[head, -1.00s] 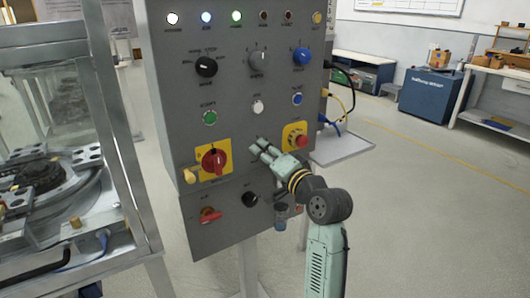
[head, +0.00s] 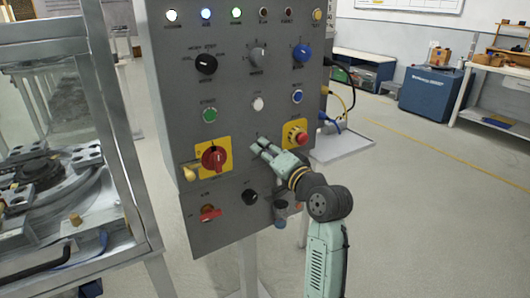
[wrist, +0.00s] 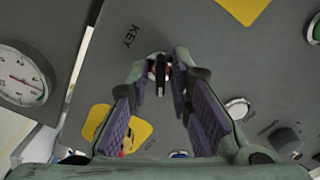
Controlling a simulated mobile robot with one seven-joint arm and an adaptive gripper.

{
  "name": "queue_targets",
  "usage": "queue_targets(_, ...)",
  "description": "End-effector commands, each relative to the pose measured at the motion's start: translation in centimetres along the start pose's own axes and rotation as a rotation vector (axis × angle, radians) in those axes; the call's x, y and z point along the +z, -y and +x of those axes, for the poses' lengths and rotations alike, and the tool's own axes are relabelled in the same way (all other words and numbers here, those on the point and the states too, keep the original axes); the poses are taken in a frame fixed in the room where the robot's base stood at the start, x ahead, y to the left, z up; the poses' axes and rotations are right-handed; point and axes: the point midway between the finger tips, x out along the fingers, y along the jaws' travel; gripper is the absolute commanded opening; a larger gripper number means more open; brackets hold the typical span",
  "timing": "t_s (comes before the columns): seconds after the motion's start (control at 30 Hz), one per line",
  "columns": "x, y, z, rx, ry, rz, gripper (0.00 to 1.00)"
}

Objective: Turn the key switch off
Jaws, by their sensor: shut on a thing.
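The key switch (wrist: 160,72) shows in the wrist view between my fingertips, with a dark key standing out of it and a "KEY" label printed beside it on the grey panel. My gripper (wrist: 162,62) is shut on the key, one finger on each side. In the head view my gripper (head: 258,147) reaches the panel from the right, and its fingers hide the key switch. I cannot read the key's exact angle.
The grey control panel (head: 225,125) carries several knobs and buttons. A red emergency stop (head: 300,139) sits close above right of my gripper, and a red rotary switch (head: 214,158) sits left. A metal-framed machine (head: 130,190) stands further left. Floor is open at right.

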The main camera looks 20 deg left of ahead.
Motion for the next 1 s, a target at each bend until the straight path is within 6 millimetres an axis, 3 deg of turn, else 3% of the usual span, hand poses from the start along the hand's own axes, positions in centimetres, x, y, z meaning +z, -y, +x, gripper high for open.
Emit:
queue_targets(0.27,0.17,-0.19,-0.02,-0.002,0.0,-0.146,0.0)
queue_targets(1.0,0.15,-0.29,-0.04,-0.001,-0.001,-0.808,0.0)
